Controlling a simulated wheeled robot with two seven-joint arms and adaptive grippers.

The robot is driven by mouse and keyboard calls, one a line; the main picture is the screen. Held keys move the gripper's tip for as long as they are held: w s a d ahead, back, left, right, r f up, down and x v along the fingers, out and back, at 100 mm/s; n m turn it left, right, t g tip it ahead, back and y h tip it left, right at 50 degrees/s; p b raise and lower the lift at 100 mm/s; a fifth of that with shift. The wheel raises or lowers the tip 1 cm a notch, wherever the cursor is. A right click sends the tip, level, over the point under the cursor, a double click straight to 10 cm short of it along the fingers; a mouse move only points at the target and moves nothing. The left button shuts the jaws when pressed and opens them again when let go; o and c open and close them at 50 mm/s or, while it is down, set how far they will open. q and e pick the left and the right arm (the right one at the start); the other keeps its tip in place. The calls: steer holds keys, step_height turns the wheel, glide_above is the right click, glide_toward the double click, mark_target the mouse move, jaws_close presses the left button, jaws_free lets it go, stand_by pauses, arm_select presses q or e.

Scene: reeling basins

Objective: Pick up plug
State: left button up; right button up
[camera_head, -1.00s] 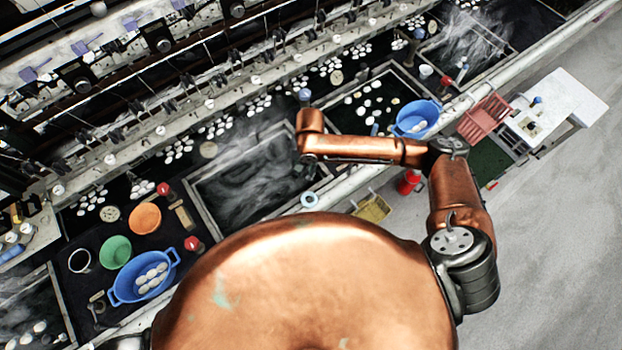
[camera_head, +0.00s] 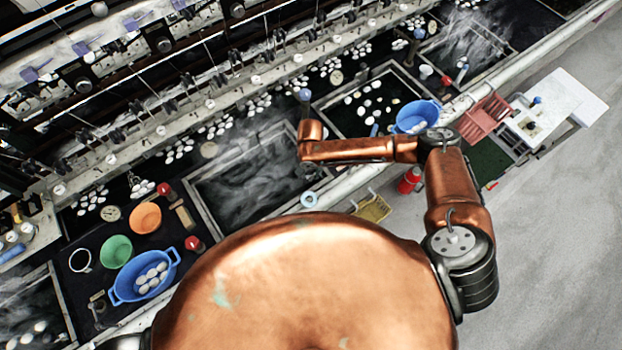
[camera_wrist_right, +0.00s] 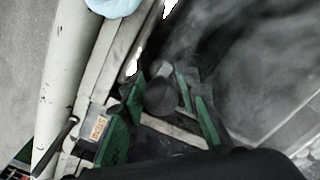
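My right gripper (camera_wrist_right: 158,94) has green-sided fingers spread apart in the right wrist view. A dark grey rounded piece (camera_wrist_right: 160,98), which looks like the plug, shows between the fingertips; I cannot tell whether either finger touches it. It lies by the pale edge of a basin. In the head view my right gripper (camera_head: 308,168) points down below the end of the copper arm, at the right end of a steaming basin (camera_head: 240,180). Its fingers are mostly hidden there, and the plug cannot be made out. My left gripper is not in view.
A light blue ring (camera_head: 308,199) lies on the front ledge near my right gripper. A blue tub (camera_head: 416,116) stands to the right. A blue basin of cocoons (camera_head: 145,278), a green bowl (camera_head: 116,251) and an orange bowl (camera_head: 146,217) stand to the left.

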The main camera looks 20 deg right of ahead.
steer(key=shift+f, duration=1.25)
steer(key=shift+c, duration=0.6)
jaws_close()
